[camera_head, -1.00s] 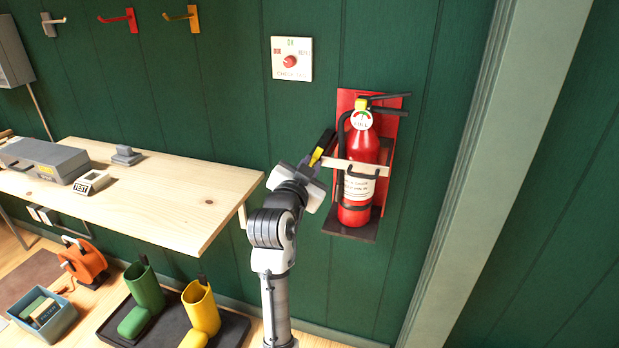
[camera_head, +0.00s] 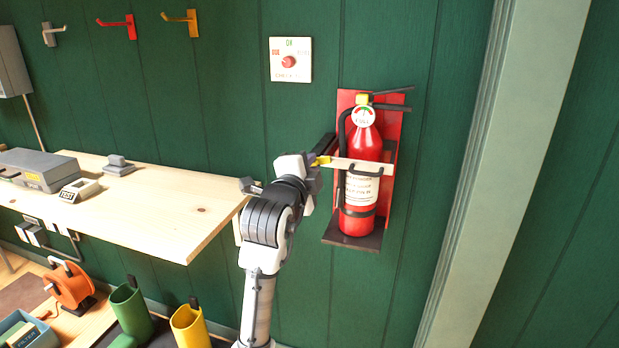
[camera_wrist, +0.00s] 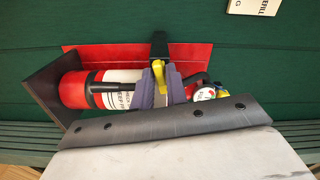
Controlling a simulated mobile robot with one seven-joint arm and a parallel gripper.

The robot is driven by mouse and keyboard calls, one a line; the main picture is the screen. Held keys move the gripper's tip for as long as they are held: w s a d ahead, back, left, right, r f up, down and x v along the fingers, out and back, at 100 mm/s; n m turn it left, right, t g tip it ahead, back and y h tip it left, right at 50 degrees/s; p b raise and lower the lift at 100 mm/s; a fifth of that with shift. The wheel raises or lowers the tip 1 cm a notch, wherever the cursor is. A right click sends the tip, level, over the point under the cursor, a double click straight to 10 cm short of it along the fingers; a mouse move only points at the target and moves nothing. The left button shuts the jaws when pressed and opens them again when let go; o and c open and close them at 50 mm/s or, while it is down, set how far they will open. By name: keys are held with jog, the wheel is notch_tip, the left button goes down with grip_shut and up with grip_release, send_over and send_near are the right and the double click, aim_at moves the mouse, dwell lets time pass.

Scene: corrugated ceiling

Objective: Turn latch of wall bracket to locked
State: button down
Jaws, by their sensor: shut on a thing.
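A red fire extinguisher (camera_head: 362,205) stands upright in the wall bracket (camera_head: 394,118), which has a red back plate and a dark bottom shelf. A pale strap (camera_head: 357,165) crosses its front. The yellow latch (camera_head: 322,160) is at the strap's left end and points roughly sideways in the head view. My gripper (camera_head: 320,162) is at the bracket's left side. In the wrist view the yellow latch (camera_wrist: 158,74) lies between my gripper's grey fingers (camera_wrist: 160,90), which are closed on it. The fingers hide part of the extinguisher (camera_wrist: 72,90) there.
A wooden bench (camera_head: 165,205) is to the left of my arm, close to it. A sign with a red knob (camera_head: 288,61) is on the wall above. A pale door frame (camera_head: 470,170) rises at the right.

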jog(key=shift+f+m+b, duration=0.1)
jog(key=shift+m+b, duration=0.7)
jog(key=shift+m, duration=0.4)
jog(key=c, duration=1.5)
grip_release()
jog(key=b+v, duration=0.1)
jog(key=v, duration=1.3)
jog(key=shift+b, duration=0.35)
jog(key=shift+w, duration=0.1)
